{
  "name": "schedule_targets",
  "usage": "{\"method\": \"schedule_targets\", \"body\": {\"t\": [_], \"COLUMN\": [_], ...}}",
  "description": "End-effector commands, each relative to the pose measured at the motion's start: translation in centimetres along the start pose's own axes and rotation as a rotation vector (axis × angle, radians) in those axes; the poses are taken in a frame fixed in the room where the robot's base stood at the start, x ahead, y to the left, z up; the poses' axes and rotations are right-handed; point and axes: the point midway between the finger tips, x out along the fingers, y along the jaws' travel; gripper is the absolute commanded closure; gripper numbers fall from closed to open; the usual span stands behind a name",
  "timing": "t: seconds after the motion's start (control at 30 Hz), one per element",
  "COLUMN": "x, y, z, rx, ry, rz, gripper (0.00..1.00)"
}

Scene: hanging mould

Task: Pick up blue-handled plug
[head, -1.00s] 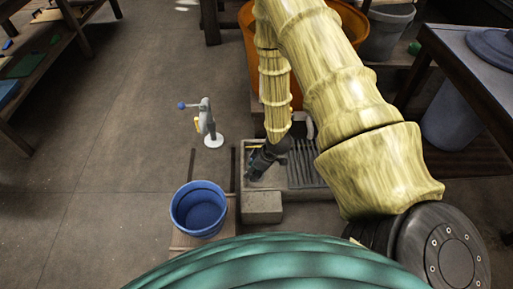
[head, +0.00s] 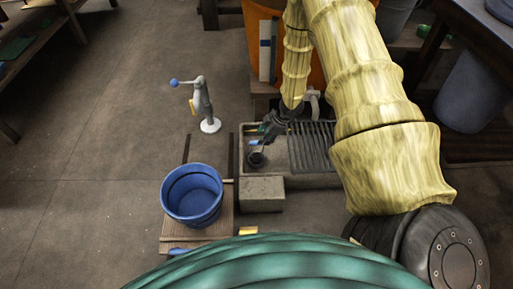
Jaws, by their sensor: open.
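My gripper (head: 258,151) is dark and points down into the left part of a grey stone basin (head: 320,181). It is open, and I see nothing held in it. Small blue, green and yellow bits (head: 253,128) show in the basin just beside and behind the gripper. They are too small to tell whether one is the blue-handled plug, and my gripper and arm hide part of that spot. I cannot tell whether the gripper touches anything there.
A blue bucket (head: 192,196) stands on a wooden board left of a grey block (head: 262,194). A grey stand (head: 207,105) with a blue-knobbed lever is further back. Dark slats (head: 312,147) cover the basin's right part. An orange tub (head: 288,62) is behind. Floor at left is clear.

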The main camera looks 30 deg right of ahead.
Motion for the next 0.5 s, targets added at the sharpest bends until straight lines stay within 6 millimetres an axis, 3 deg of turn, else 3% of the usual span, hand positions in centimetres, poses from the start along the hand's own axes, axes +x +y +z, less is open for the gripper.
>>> {"method": "schedule_targets", "body": {"t": [0.2,0.5], "x": [3.2,4.9], "y": [-0.1,0.1], "z": [0.1,-0.1], "rx": [0.000,0.001], "ry": [0.001,0.001], "rz": [-0.001,0.000], "gripper": [0.56,0.56]}}
